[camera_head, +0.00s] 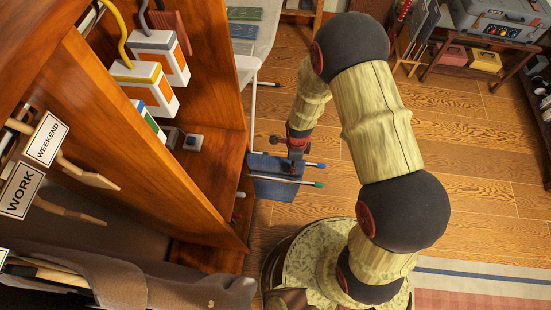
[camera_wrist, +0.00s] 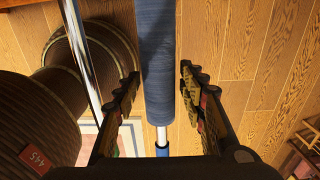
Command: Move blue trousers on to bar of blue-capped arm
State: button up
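The blue trousers (camera_head: 275,189) hang at the rack of swing-out bars beside the wooden closet. In the wrist view the blue cloth (camera_wrist: 158,60) is draped over a metal bar (camera_wrist: 162,135) with a blue cap (camera_wrist: 162,151). The blue cap also shows in the head view (camera_head: 321,166). A second bar, with a green cap (camera_head: 318,184), crosses in front of the cloth. My gripper (camera_wrist: 158,73) is open, one finger on each side of the draped cloth, with narrow gaps. In the head view my gripper (camera_head: 298,148) is above the bars, its fingertips hard to make out.
A bare metal bar (camera_wrist: 83,50) runs left of the cloth in the wrist view. Wooden closet panels (camera_head: 120,130) with hangers and labels stand at the left. A white ironing board (camera_head: 255,60) is behind the rack. Open wooden floor (camera_head: 480,150) lies to the right.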

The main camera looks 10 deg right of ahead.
jog(key=shift+o, duration=0.9)
jog(key=shift+s, duration=0.1)
notch_tip(320, 180, up, 12)
